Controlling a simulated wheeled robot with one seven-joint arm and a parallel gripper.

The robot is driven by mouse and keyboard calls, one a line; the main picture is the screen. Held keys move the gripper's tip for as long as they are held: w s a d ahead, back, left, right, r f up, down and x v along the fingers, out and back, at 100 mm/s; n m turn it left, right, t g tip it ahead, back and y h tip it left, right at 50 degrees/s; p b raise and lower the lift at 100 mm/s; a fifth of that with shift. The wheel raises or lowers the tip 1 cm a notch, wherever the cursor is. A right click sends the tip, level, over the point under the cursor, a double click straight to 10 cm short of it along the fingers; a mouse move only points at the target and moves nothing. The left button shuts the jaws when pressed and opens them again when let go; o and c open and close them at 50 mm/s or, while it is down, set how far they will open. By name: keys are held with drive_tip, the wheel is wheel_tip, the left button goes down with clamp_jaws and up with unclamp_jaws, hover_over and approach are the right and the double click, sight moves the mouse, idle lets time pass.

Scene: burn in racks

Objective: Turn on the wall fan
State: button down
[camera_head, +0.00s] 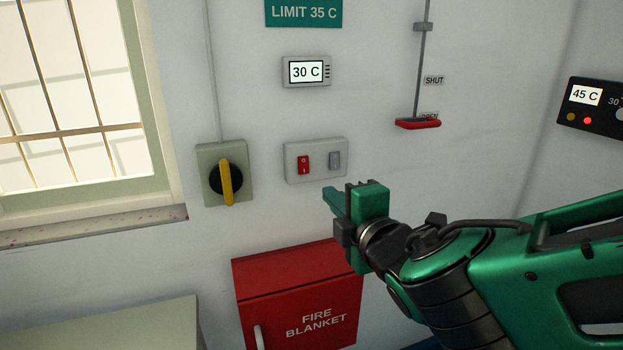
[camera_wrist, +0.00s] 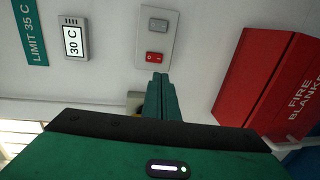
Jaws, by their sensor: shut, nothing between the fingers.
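A pale switch plate (camera_head: 316,160) is on the wall, with a red rocker switch (camera_head: 303,165) on its left and a grey rocker switch (camera_head: 335,160) on its right. The plate also shows in the wrist view (camera_wrist: 157,38), with the red rocker (camera_wrist: 155,56) nearer my fingers. My green gripper (camera_head: 329,193) is shut and empty, a little below the plate in the head view. In the wrist view its fingertips (camera_wrist: 161,76) point toward the red rocker; whether they touch the wall I cannot tell. No fan shows in either view.
A rotary switch with a yellow handle (camera_head: 227,183) is left of the plate. A red fire blanket box (camera_head: 290,280) is below. A display (camera_head: 306,72) reads 30 C, under a LIMIT 35 C sign (camera_head: 304,12). A red pull handle (camera_head: 418,124) hangs at upper right.

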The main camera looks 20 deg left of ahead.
sight(305, 173)
drive_tip(key=shift+w, duration=0.15)
drive_tip(key=x, duration=1.3)
drive_tip(key=shift+w+a, duration=0.25)
drive_tip(key=shift+w, duration=0.05)
drive_tip(key=shift+w, duration=0.1)
drive_tip(key=s+d+f, duration=0.2)
drive_tip(key=s+d, duration=0.6)
drive_tip(key=s, duration=0.2)
drive_tip(key=shift+s+d, duration=0.25)
drive_tip(key=shift+s, duration=0.15)
drive_tip(key=shift+d, duration=0.1)
